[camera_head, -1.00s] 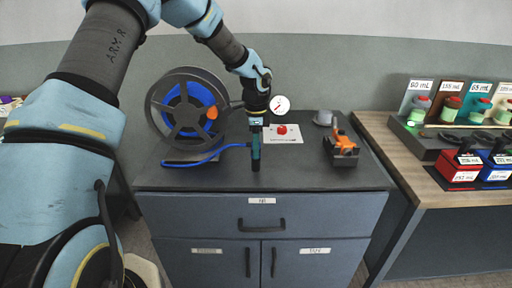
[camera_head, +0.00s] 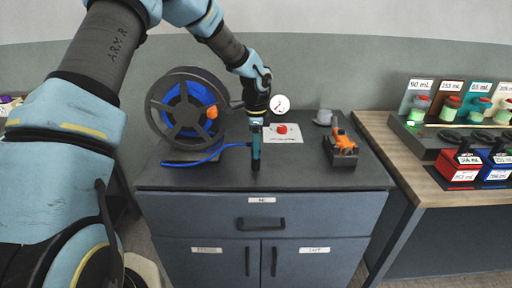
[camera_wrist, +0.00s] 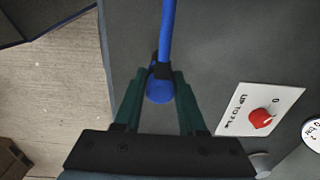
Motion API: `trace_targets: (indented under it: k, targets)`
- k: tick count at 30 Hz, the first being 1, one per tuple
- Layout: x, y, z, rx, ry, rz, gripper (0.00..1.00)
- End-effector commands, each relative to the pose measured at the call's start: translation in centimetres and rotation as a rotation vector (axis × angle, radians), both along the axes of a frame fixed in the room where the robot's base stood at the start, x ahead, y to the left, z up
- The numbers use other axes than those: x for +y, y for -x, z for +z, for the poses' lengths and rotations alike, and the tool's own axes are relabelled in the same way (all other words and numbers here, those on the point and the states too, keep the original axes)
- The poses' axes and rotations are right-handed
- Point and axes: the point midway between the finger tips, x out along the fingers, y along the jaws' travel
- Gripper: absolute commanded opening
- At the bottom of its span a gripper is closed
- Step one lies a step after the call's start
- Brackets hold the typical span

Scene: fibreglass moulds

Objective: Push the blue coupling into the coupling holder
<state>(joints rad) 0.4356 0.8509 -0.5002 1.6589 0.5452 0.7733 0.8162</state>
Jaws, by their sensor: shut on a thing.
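My gripper (camera_head: 256,165) hangs over the grey cabinet top, its teal fingers pointing down. In the wrist view my gripper (camera_wrist: 160,78) is shut on the blue coupling (camera_wrist: 160,92) at the end of the blue hose (camera_wrist: 168,30). The fingers sit on both sides of the coupling. In the head view the hose (camera_head: 205,156) runs left from the fingers towards the reel, and the fingers hide the coupling. A dark block with an orange clamp-like part (camera_head: 341,146) stands to the right on the cabinet; I cannot tell whether it is the coupling holder.
A hose reel (camera_head: 186,110) stands at left on the cabinet top (camera_head: 300,176). A white panel with a red knob (camera_head: 281,129) lies behind my gripper, with a gauge (camera_head: 280,102) above it. A grey cup-like object (camera_head: 324,117) stands at the back right. The front right is clear.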

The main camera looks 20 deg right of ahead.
Motion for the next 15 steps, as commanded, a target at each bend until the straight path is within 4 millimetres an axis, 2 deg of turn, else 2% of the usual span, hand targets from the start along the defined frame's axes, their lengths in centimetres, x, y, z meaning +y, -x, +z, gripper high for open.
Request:
trace_targets:
  k: [15]
  targets:
    - [-0.02,0.01,-0.99,0.0,0.0,0.0,0.0]
